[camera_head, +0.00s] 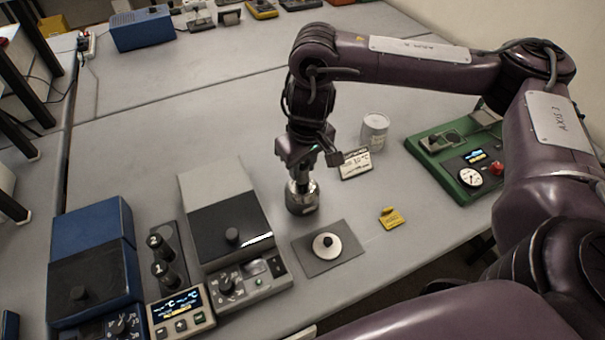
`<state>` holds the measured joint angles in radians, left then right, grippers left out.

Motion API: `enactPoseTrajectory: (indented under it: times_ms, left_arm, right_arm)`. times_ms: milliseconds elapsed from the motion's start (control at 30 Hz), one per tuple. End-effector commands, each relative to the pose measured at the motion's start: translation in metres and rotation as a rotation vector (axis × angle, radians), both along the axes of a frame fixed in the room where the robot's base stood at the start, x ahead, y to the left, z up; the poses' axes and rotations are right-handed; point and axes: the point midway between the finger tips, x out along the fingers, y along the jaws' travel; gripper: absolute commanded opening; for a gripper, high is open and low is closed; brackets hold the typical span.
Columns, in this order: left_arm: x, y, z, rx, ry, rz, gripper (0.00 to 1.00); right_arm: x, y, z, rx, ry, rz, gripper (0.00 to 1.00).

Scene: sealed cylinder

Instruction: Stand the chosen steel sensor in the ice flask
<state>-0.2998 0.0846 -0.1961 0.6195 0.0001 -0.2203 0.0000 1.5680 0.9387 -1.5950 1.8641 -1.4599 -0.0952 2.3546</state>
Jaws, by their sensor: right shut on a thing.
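My right gripper (301,174) points straight down over the ice flask (301,206), a small dark round vessel with a shiny upper part on the grey bench. The gripper is shut, its tips right at the flask's mouth. The steel sensor in its jaws is almost wholly hidden by the fingers and the flask's top. I cannot tell how deep it reaches or whether it touches the flask. My left gripper is out of view.
A grey plate with a white disc (327,246) and a yellow tag (392,217) lie in front. Blue (96,262) and grey (226,220) instruments stand left, a green unit (452,165) right.

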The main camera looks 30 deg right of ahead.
Motion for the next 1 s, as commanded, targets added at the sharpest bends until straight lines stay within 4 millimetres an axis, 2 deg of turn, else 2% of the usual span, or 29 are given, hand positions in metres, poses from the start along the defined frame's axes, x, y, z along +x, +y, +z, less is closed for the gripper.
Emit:
enactPoseTrajectory:
  times_ms: [33, 133, 567, 600, 733, 767, 1000]
  left_arm:
    - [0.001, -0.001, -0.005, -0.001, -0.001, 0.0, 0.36]
    - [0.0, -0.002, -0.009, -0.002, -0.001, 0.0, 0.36]
    - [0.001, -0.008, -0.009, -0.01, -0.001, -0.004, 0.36]
    - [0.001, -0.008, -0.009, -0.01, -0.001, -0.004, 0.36]
    - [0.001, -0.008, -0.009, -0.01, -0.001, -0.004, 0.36]
    - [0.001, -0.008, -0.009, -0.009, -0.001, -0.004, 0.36]
    - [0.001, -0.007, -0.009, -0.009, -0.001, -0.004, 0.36]
  right_arm:
    - [-0.001, 0.0, -0.012, 0.0, 0.005, -0.001, 0.0]
    - [-0.001, 0.0, -0.023, 0.001, 0.003, 0.0, 0.0]
    - [0.0, 0.0, -0.029, 0.0, 0.002, 0.0, 0.0]
    - [-0.001, 0.0, -0.029, 0.0, 0.002, 0.0, 0.29]
    - [0.0, 0.0, -0.029, 0.0, 0.002, 0.001, 0.47]
    - [0.0, 0.0, -0.029, 0.0, 0.002, 0.001, 0.5]
    - [0.0, 0.0, -0.028, 0.0, 0.001, 0.001, 0.5]
